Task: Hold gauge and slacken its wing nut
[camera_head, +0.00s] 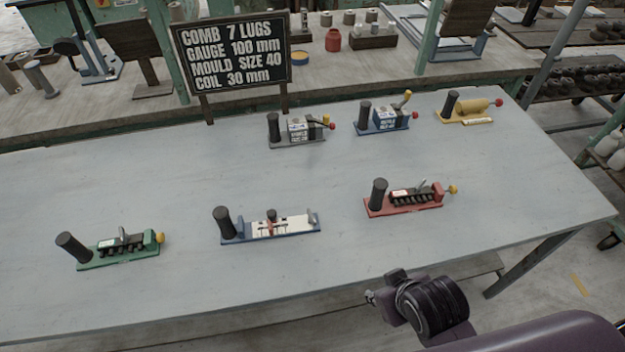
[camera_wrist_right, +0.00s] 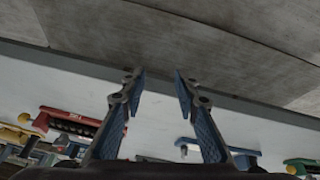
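The gauge is a blue base with a white scale plate (camera_head: 290,226) and a black upright handle (camera_head: 224,222) at its left end. It stands upright at the front middle of the table. A small dark and red fitting (camera_head: 272,216) sits at mid-plate; whether it is the wing nut is too small to tell. Part of a blue base (camera_wrist_right: 185,143), likely the gauge, shows behind my fingers in the right wrist view. My right gripper (camera_wrist_right: 160,78) is open and empty, near the table's front edge, apart from the gauge. My left gripper is not in view.
A green tool (camera_head: 118,250) stands left of the gauge and a red one (camera_head: 405,202) right. Grey (camera_head: 298,135), blue (camera_head: 383,122) and yellow (camera_head: 468,110) tools stand behind. A sign (camera_head: 232,52) reads gauge 100 mm. The grey tabletop (camera_head: 150,180) has free room between tools.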

